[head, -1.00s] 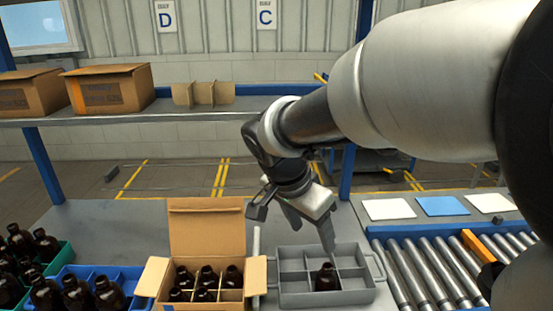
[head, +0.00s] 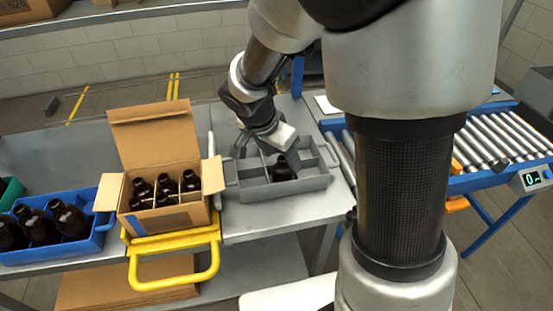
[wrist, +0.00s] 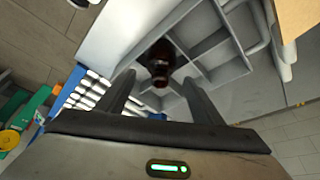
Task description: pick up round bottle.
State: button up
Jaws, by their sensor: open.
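A dark amber round bottle (head: 283,170) stands upright in a compartment of the grey divided tray (head: 262,193). No other bottle shows in that tray. My gripper (head: 262,150) is above the back of the tray, tilted, close behind the bottle. In the wrist view the bottle (wrist: 159,62) appears beyond and between the two spread fingers of my gripper (wrist: 160,98). The fingers are open and empty. I cannot tell the exact height of the fingertips over the bottle. More amber bottles (head: 165,187) stand in the divided cardboard box to the left.
The open cardboard box (head: 150,222) sits beside the tray, with a yellow handled frame (head: 175,250) in front. A blue crate of bottles (head: 85,240) is further left. A roller conveyor (head: 500,140) is at right. My arm hides part of the right side.

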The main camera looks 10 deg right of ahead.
jog(key=shift+x, duration=1.2)
jog(key=c, duration=1.5)
jog(key=shift+r, duration=0.1)
notch_tip(320, 180, up, 10)
jog(key=shift+f+p, duration=0.1)
jog(key=shift+p, duration=0.6)
